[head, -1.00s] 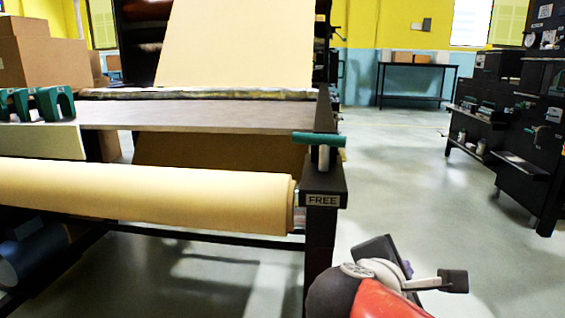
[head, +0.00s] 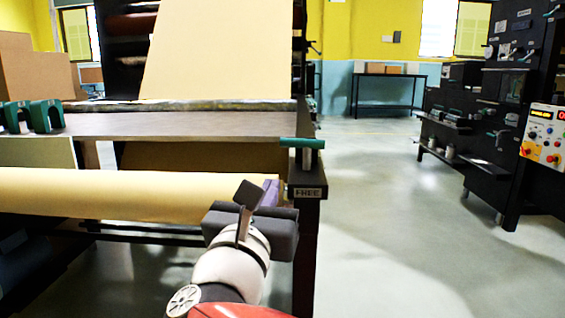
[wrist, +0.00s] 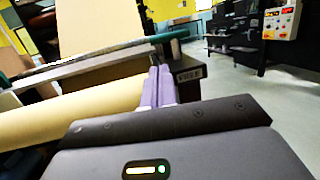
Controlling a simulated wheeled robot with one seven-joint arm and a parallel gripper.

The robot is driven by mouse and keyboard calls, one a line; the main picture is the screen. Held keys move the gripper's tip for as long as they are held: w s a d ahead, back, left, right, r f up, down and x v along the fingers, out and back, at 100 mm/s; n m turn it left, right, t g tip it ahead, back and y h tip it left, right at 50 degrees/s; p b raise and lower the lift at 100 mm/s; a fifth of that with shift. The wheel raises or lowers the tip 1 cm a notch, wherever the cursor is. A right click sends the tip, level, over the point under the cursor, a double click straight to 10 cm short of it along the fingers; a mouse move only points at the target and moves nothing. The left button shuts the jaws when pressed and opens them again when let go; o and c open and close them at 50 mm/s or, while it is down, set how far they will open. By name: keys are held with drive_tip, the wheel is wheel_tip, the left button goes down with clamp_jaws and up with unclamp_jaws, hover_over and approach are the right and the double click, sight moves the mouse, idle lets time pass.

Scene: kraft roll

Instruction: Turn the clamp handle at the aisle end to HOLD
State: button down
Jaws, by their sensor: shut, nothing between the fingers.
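The clamp handle (head: 302,143) is a green crossbar on a pale stem, on top of the dark post at the right end of the kraft roll (head: 120,190). It lies crosswise in the picture. The plate (head: 308,192) below it reads FREE. My gripper (head: 270,190) is shut and empty, in front of the roll's right end, lower and left of the handle. In the wrist view its purple fingers (wrist: 158,82) lie together and point toward the post; the green handle (wrist: 170,36) shows just beyond their tips. I cannot tell that they touch it.
A grey-brown table (head: 190,121) lies behind the roll, with green arched holders (head: 45,115) at its left. The aisle floor (head: 390,220) right of the post is clear. Black machines and a control panel (head: 542,138) stand at the far right.

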sight(292, 144)
drive_tip(key=p+x, duration=0.2)
drive_tip(key=x, duration=1.1)
drive_tip(key=shift+w+d, duration=0.1)
drive_tip(key=shift+w, duration=0.25)
